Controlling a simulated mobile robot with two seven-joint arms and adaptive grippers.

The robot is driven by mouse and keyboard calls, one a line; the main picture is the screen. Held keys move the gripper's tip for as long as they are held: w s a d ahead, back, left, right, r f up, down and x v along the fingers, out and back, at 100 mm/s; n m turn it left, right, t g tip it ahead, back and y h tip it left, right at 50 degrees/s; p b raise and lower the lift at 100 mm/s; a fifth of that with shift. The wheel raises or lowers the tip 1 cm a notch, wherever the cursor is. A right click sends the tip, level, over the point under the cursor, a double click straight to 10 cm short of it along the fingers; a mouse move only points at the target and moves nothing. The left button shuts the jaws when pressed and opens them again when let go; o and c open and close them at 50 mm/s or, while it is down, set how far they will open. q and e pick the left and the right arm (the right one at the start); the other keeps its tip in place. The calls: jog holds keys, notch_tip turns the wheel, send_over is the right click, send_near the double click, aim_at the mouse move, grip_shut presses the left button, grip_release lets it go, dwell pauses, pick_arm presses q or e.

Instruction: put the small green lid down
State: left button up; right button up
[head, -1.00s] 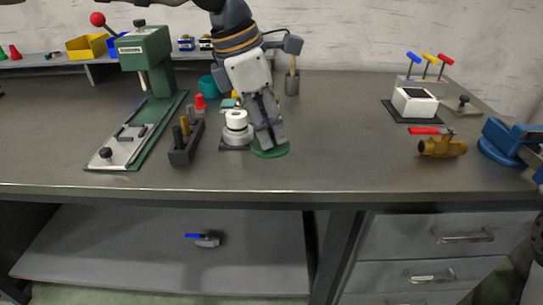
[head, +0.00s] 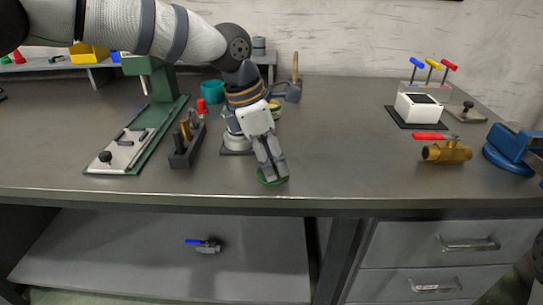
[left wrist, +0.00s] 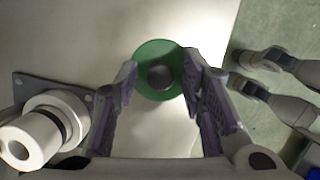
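The small green lid (head: 262,177) appears to lie flat on the bench near its front edge, mostly hidden under my left gripper (head: 272,174). In the left wrist view the round lid (left wrist: 160,48) has a dark knob (left wrist: 161,76) in its middle. The fingers of my left gripper (left wrist: 160,72) are spread on both sides of the knob, with a gap on each side. The tips overlap the lid's rim area in the picture, so any slight contact there cannot be told.
A white cylindrical piece on a square plate (left wrist: 36,138) stands close beside the left gripper. A dark block with pegs (head: 186,150) and a green press (head: 150,125) are to the left. A brass valve (head: 447,151) is right. The bench between (head: 350,150) is clear.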

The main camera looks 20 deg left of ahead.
pick_arm(q)
jog(key=shift+r, duration=0.1)
jog(key=v, duration=1.2)
jog(key=shift+r, duration=0.1)
